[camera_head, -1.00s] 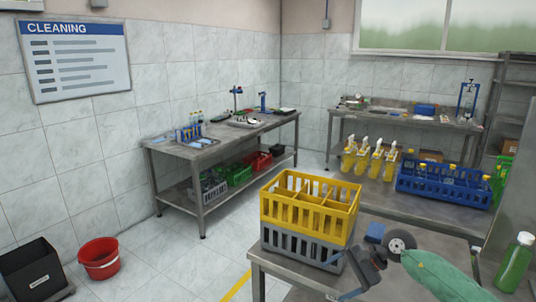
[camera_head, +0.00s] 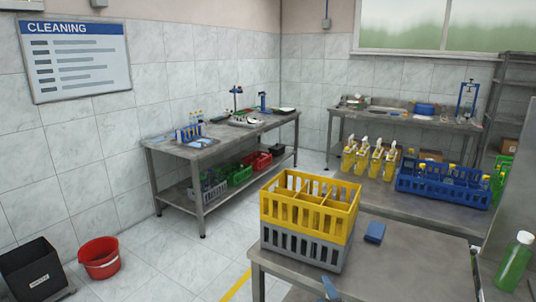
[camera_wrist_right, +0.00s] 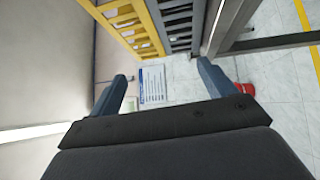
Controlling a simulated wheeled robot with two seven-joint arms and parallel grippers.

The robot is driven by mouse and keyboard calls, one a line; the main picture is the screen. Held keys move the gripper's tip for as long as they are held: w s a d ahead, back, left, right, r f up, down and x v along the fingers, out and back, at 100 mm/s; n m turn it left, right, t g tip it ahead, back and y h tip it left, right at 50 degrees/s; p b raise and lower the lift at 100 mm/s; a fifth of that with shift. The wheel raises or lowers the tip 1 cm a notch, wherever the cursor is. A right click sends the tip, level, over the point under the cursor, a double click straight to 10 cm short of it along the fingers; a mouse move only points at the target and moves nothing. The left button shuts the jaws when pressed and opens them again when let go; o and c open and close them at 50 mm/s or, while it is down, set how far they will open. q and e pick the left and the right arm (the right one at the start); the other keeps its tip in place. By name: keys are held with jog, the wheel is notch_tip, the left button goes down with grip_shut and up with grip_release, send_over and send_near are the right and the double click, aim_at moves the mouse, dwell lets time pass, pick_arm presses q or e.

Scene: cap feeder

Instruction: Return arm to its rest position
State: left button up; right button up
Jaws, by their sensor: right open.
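My right gripper (camera_wrist_right: 163,88) is open in the right wrist view. Its two blue-grey fingers stand wide apart with nothing between them. In the head view only a small blue piece of my right gripper (camera_head: 330,288) shows at the bottom edge, in front of the stacked crates and apart from them. The rest of my right arm is out of that view. My left gripper is in neither view.
A yellow crate (camera_head: 309,218) sits on a grey crate (camera_head: 300,250) at the near table's left edge; the yellow crate also shows in the wrist view (camera_wrist_right: 128,22). A blue block (camera_head: 375,232) lies beside them. A green bottle (camera_head: 514,265) stands at right. The near tabletop (camera_head: 420,255) is mostly clear.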

jog(key=s+d+f+m+g+h, duration=0.1)
jog(key=s+f+m+g+h, duration=0.1)
jog(key=s+f+m+g, duration=0.5)
jog(key=s+d+f+m+g+h, duration=0.2)
jog(key=s+f+m, duration=0.4)
jog(key=s+f, duration=0.25)
jog(key=s+a+f+m+g, duration=0.1)
jog(key=s+f+g, duration=0.1)
jog(key=s, duration=0.3)
jog(key=s+a+f+m+g+y, duration=0.1)
jog(key=s+f+m+g, duration=0.1)
jog(key=s, duration=0.4)
jog(key=s+a+f+m+g, duration=0.1)
jog(key=s+f+m+g, duration=0.1)
jog(key=s, duration=0.4)
jog(key=shift+a+g+y, duration=0.35)
jog(key=shift+g+y, duration=0.05)
jog(key=shift+g, duration=0.5)
